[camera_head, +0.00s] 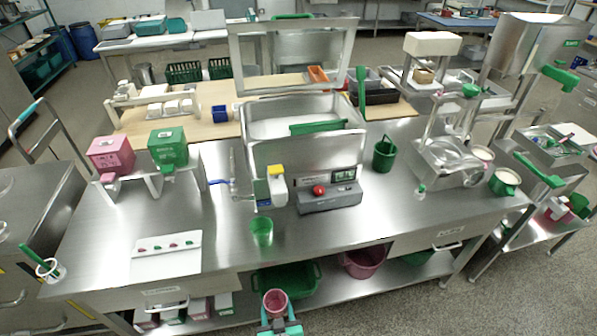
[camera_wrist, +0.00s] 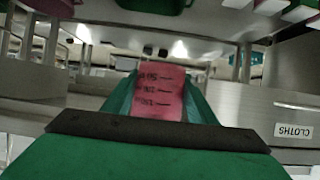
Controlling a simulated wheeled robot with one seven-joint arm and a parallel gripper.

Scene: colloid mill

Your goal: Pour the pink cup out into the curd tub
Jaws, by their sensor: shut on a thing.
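My gripper (camera_head: 279,322) is shut on the pink cup (camera_head: 275,302), in front of the bench's front edge at the bottom of the head view. The cup looks upright, with its open mouth facing up; its contents cannot be made out. In the wrist view the cup (camera_wrist: 160,92) shows dark measuring marks between my green fingers. No tub is clearly labelled as the curd tub. A steel vat (camera_head: 308,157) with white stuff inside stands mid-bench. A pink tub (camera_head: 365,263) and a green tub (camera_head: 286,281) are on the lower shelf. My gripper is apart from all three.
A green cup (camera_head: 262,231) stands near the bench's front edge. A grey control box (camera_head: 330,196) with a red button is right of it. A green bucket (camera_head: 384,155) and a steel machine (camera_head: 447,160) stand further right. The front right of the bench top is clear.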

